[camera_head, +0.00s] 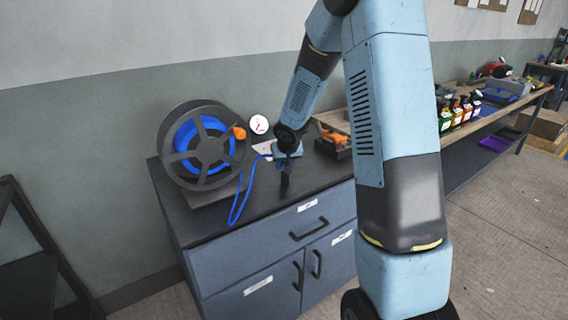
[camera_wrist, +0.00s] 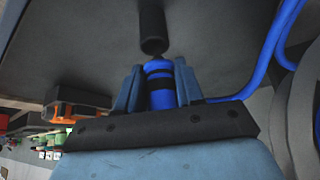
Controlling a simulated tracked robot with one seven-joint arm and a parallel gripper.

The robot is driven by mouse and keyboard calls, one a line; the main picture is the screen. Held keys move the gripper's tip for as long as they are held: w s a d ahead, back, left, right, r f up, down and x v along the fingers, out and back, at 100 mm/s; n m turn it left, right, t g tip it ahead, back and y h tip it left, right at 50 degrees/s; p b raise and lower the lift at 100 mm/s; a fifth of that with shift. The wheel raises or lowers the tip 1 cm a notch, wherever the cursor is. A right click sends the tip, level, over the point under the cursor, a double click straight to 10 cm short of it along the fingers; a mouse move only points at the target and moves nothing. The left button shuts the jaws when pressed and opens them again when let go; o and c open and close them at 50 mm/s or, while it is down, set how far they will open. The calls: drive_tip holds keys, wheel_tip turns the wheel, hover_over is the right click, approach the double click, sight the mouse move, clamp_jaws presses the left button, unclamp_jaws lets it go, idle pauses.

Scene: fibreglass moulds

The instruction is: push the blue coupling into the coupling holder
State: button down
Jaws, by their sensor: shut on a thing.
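My gripper (camera_wrist: 158,88) is shut on the blue coupling (camera_wrist: 159,92), a short blue cylinder with dark bands, held between both fingers in the wrist view. A black cylinder (camera_wrist: 153,28), which looks like the coupling holder, is straight ahead of the coupling's narrow dark tip. The tip meets or nearly meets its end; I cannot tell whether it is inside. In the head view my gripper (camera_head: 284,163) is low over the cabinet's dark top, with a black upright piece (camera_head: 284,181) just below it. The coupling is mostly hidden there.
A hose reel (camera_head: 203,150) with blue hose stands on the cabinet (camera_head: 250,218) at left. A gauge (camera_head: 258,124) and a dark box with orange tools (camera_head: 335,143) are behind and right.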

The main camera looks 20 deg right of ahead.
drive_tip(key=shift+s+f, duration=0.35)
drive_tip(key=shift+f, duration=0.1)
drive_tip(key=shift+s, duration=0.5)
drive_tip(key=shift+s+r, duration=0.1)
drive_tip(key=shift+r, duration=0.05)
drive_tip(key=shift+a, duration=0.1)
drive_tip(key=shift+r, duration=0.1)
idle(0.7)
drive_tip(key=shift+f, duration=0.6)
idle(1.0)
drive_tip(key=c, duration=0.6)
unclamp_jaws()
drive_tip(key=shift+c, duration=0.2)
